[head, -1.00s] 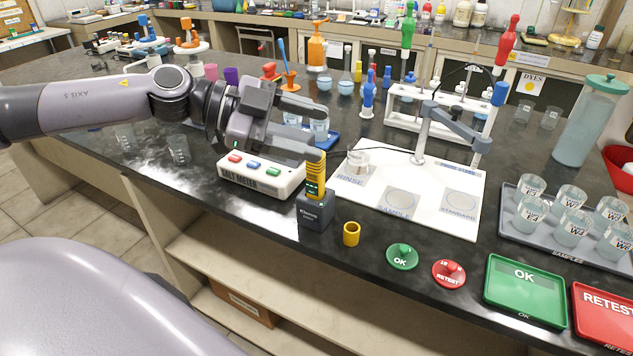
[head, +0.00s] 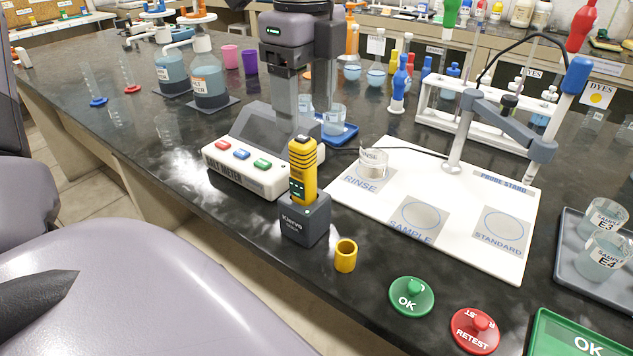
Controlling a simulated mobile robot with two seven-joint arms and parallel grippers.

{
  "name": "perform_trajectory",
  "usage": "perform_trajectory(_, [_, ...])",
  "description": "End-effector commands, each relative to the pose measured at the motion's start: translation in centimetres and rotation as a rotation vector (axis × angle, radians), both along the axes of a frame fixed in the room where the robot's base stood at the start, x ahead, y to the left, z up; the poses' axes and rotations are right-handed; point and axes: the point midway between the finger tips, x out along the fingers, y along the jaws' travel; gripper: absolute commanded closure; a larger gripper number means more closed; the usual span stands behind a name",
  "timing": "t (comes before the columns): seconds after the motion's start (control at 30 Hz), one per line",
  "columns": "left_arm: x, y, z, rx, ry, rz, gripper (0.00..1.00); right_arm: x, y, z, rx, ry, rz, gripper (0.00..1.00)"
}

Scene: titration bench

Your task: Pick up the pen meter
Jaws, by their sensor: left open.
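My left gripper (head: 297,122) points down from above, just behind and over the meter's top in the head view. Its jaws are apart, with nothing seen between them. The meter is apart from the fingers as far as I can tell; the fingertips are partly hidden near the salt meter.
A white salt meter (head: 245,172) with coloured buttons stands left of the holder. A yellow cap (head: 346,256) stands to its right. The white probe stand board (head: 380,210) with a jointed arm lies beyond. Green OK (head: 411,297) and red retest (head: 475,330) discs lie at front right.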

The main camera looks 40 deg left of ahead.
Motion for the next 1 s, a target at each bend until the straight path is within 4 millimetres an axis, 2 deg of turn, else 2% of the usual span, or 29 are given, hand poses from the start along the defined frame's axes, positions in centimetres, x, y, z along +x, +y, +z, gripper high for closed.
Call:
perform_trajectory(0.17, [-0.2, 0.0, -2.1, -0.004, 0.004, -0.002, 0.36, -0.9, 0.0, -0.4, 0.000, 0.019, 0.001, 1.00])
perform_trajectory(0.4, [-0.4, 0.1, -5.5, -0.005, 0.001, -0.001, 0.36, -0.9, -0.1, -0.4, -0.003, 0.019, -0.001, 1.00])
perform_trajectory(0.7, [-0.3, 0.1, -6.2, -0.005, -0.004, 0.000, 0.36, -0.6, -0.4, -0.4, -0.006, 0.014, -0.005, 1.00])
perform_trajectory(0.73, [-0.3, 0.1, -6.2, -0.005, -0.004, 0.000, 0.40, -0.6, -0.4, -0.4, -0.006, 0.014, -0.005, 1.00])
perform_trajectory(0.77, [-0.3, 0.1, -6.2, -0.005, -0.004, 0.000, 0.49, -0.6, -0.4, -0.4, -0.006, 0.014, -0.006, 1.00])
perform_trajectory(0.9, [-0.3, 0.1, -6.2, -0.005, -0.004, 0.000, 0.95, -0.6, -0.4, -0.4, -0.006, 0.013, -0.006, 1.00])
perform_trajectory(0.93, [-0.3, 0.1, -6.2, -0.005, -0.004, 0.000, 1.00, -0.6, -0.4, -0.4, -0.006, 0.013, -0.006, 1.00])
perform_trajectory(1.0, [-0.3, 0.1, -6.1, -0.005, -0.004, 0.000, 1.00, -0.6, -0.4, -0.4, -0.006, 0.013, -0.006, 1.00])
